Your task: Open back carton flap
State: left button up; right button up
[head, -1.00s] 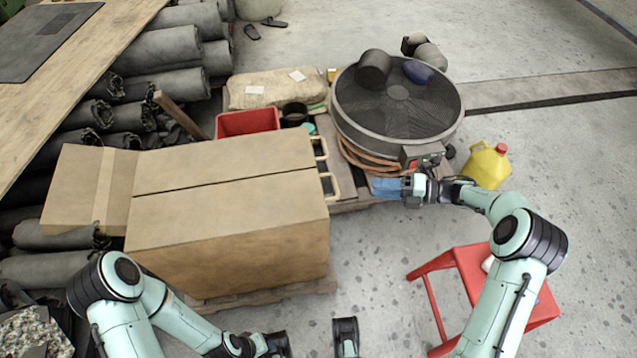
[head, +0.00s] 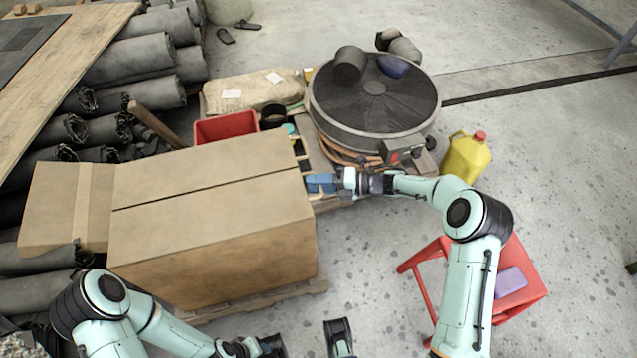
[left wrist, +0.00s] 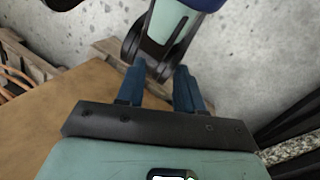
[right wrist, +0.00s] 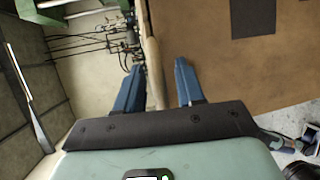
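The brown carton (head: 215,240) stands on a pallet. Its left end flap (head: 55,205) is folded outward. The back flap (head: 205,165) and front flap (head: 210,205) lie flat across the top, with a dark seam between them. My right gripper (head: 318,183) is at the carton's right end, pointing left. In the right wrist view its blue fingers (right wrist: 157,85) are apart, with brown cardboard (right wrist: 225,75) beyond and to the right; I cannot tell if they touch it. My left gripper (left wrist: 155,85) is open and empty, low in front of the carton; its fingertips are unclear in the head view.
A red stool (head: 470,275) holds a purple block (head: 510,281). A red bin (head: 226,127) and dark rolls (head: 130,95) lie behind the carton.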

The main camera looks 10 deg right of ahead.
grip_shut()
